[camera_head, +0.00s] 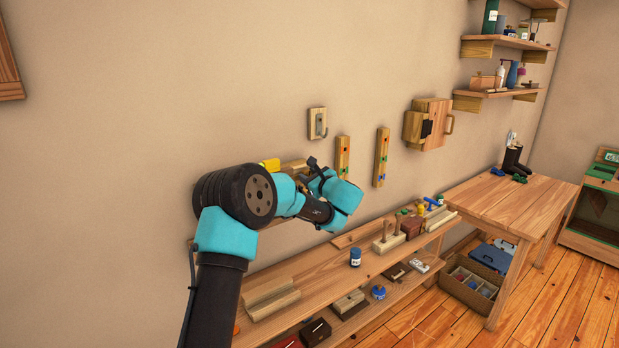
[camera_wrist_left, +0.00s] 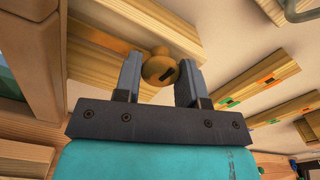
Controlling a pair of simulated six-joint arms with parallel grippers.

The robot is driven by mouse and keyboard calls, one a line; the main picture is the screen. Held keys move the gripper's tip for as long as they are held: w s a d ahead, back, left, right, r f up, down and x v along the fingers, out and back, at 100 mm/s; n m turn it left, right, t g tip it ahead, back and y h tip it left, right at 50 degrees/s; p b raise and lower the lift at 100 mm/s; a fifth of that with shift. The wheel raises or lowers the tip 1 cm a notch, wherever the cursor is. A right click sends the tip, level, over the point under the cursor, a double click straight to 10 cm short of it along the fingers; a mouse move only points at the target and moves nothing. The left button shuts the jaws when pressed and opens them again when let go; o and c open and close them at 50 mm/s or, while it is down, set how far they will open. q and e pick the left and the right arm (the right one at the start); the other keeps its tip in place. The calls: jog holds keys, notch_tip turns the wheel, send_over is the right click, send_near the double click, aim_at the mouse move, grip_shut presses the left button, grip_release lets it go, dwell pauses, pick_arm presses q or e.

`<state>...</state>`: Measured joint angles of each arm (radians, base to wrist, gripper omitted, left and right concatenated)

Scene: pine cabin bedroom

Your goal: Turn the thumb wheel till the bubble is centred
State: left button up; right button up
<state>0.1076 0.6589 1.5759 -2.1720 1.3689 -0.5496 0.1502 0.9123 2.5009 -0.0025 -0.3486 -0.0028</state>
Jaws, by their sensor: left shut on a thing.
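My left gripper (camera_head: 316,166) is at the wall, in front of a wooden fixture (camera_head: 292,165) that my arm partly covers. In the left wrist view the two fingers of this gripper (camera_wrist_left: 159,72) are shut on a round tan thumb wheel (camera_wrist_left: 160,69) with a dark mark on its face. The wheel sits at a wooden bar (camera_wrist_left: 125,72) of the fixture. A yellow piece (camera_head: 270,164) shows at the fixture's left end in the head view. I cannot make out the bubble in either view. My right gripper is not in view.
A grey hook on a wooden plate (camera_head: 317,123) and two upright wooden strips (camera_head: 343,157) (camera_head: 381,157) are on the wall to the right. Below is a long wooden shelf (camera_head: 325,282) with a blue jar (camera_head: 355,257) and blocks.

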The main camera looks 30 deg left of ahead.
pick_arm(q)
jog(key=o, duration=0.9)
jog(key=shift+c, duration=0.2)
jog(key=v, duration=1.7)
jog(key=shift+d, duration=0.2)
jog(key=shift+s, duration=0.1)
